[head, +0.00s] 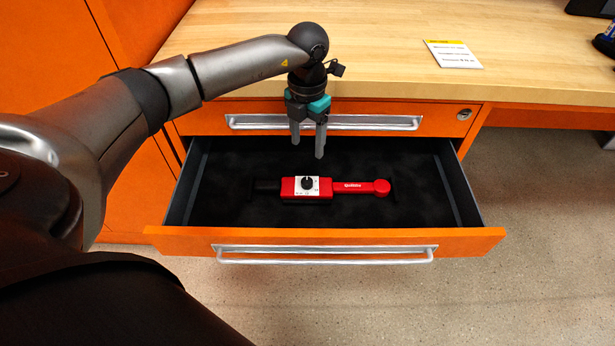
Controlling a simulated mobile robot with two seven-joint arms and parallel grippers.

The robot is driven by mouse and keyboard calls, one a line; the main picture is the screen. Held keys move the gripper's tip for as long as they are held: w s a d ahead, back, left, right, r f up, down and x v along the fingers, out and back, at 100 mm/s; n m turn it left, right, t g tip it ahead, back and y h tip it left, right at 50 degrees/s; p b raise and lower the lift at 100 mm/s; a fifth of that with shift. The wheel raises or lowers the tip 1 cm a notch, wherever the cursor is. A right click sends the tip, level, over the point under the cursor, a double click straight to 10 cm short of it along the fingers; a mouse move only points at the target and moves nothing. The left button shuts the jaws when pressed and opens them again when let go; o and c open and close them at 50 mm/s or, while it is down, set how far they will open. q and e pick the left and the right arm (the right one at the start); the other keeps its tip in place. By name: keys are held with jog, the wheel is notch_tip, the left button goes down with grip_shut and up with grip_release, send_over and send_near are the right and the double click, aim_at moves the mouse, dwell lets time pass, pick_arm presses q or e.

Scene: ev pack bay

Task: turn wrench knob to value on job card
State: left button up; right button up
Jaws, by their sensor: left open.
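A red torque wrench (350,189) with a black handle lies flat in the open drawer (420,235), handle to the left and head to the right. Its black knob (307,183) sits on a white dial plate with small marks too small to read. The job card (453,54), white with a yellow strip, lies on the wooden worktop; its print is too small to read for certain. My left gripper (307,150) points down above the back of the drawer, open and empty, a little above and behind the knob and apart from it. My right gripper is out of view.
The wooden worktop (380,50) overhangs behind the open drawer. A closed upper drawer with a metal handle (325,122) is behind my gripper. Dark objects (606,40) stand at the worktop's right end. The drawer's black lining is clear around the wrench.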

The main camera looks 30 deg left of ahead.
aim_at(308, 180)
pick_arm(q)
notch_tip(308, 180, down, 9)
jog(key=b, duration=0.3)
jog(key=shift+f, duration=0.1)
jog(key=shift+f+b, duration=0.6)
jog(key=shift+f, duration=0.8)
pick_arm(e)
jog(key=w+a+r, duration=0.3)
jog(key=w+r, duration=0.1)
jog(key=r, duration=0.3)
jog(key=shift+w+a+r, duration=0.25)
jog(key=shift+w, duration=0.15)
pick_arm(q)
jog(key=shift+c, duration=0.3)
grip_shut()
